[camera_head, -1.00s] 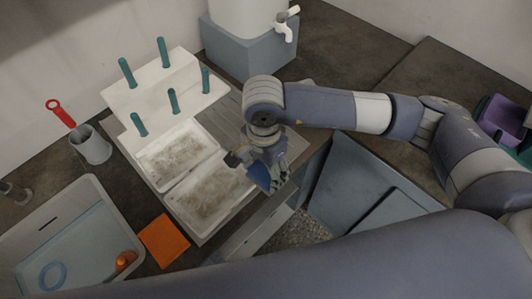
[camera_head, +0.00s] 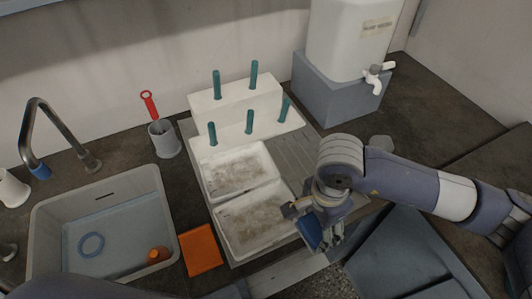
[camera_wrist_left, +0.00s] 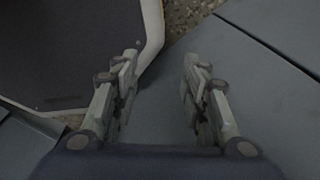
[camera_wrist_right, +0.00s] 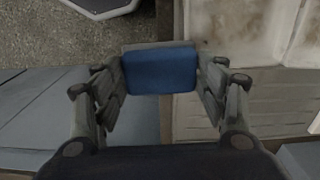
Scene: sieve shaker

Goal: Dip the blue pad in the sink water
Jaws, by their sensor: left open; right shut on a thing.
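My right gripper (camera_head: 322,236) is shut on the blue pad (camera_head: 309,229), above the front right edge of the white trays. In the right wrist view the blue pad (camera_wrist_right: 160,70) sits between the two fingers of my right gripper (camera_wrist_right: 160,85). The grey sink (camera_head: 52,200) is at the left and holds pale blue water (camera_head: 120,240). A blue ring (camera_head: 91,245) and an orange object (camera_head: 158,255) are in the sink. My left gripper (camera_wrist_left: 160,90) is open and empty in the left wrist view, above the grey cabinet fronts and floor.
A faucet (camera_head: 50,115) stands behind the sink. An orange square (camera_head: 200,250) lies between the sink and two white trays (camera_head: 245,180). A white rack with teal pegs (camera_head: 235,112), a grey cup with a red-handled tool (camera_head: 163,140), and a water tank (camera_head: 348,40) stand behind.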

